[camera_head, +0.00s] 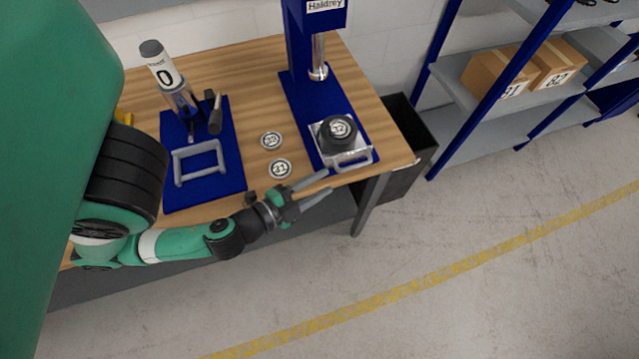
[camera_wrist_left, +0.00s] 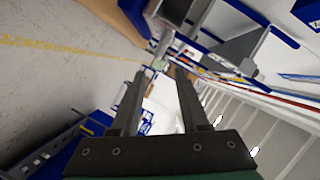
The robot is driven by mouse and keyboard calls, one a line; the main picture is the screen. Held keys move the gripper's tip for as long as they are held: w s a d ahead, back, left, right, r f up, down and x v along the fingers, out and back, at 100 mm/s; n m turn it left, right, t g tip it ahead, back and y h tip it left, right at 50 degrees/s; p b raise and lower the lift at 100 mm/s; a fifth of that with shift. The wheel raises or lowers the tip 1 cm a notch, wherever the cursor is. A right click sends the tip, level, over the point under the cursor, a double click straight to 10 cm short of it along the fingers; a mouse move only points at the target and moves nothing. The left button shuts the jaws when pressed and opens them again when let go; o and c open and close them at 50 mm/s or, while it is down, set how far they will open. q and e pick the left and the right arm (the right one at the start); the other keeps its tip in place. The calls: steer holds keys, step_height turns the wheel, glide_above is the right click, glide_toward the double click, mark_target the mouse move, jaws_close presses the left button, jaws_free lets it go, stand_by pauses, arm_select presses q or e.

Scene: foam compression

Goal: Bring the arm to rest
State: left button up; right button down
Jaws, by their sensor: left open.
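My left arm reaches in from the left along the front edge of the wooden table (camera_head: 258,62). Its gripper (camera_head: 327,183) is open and empty, with its fingers pointing right, in front of the blue press. In the left wrist view the two fingers (camera_wrist_left: 160,75) stand apart with nothing between them. A dark round piece marked 32 (camera_head: 338,128) sits on a metal plate with a handle (camera_head: 354,160) under the press ram (camera_head: 318,60). Two round pieces marked 33 (camera_head: 270,140) and 31 (camera_head: 280,168) lie on the table. My right gripper is not in view.
A blue base (camera_head: 215,185) with a grey frame (camera_head: 199,163) and a cylinder marked 0 (camera_head: 160,66) stands on the table's left. A black bin (camera_head: 418,135) is beside the table. Shelves with boxes (camera_head: 500,75) stand at right. The floor (camera_head: 480,270) in front is clear.

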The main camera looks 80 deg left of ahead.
arm_select(q)
steer(key=shift+w, duration=0.1)
stand_by(0.3)
steer(key=w+d+r+n+t+y, duration=0.1)
steer(key=w+r+n+t, duration=0.2)
steer(key=w+r, duration=0.7)
steer(key=w+d+r+n+t+y, duration=0.1)
steer(key=w+r+n+t, duration=0.35)
steer(key=r, duration=0.95)
steer(key=w+d+r+m+t+h+p, duration=0.1)
steer(key=d+r+m+t+h, duration=0.35)
steer(key=r, duration=1.05)
steer(key=w+d+r+n+t+h+p, duration=0.15)
steer(key=d+r+h, duration=0.6)
steer(key=r, duration=0.75)
step_height(320, 180, up, 30)
steer(key=p, duration=3)
steer(key=shift+a+t, duration=0.15)
steer(key=shift+t, duration=0.2)
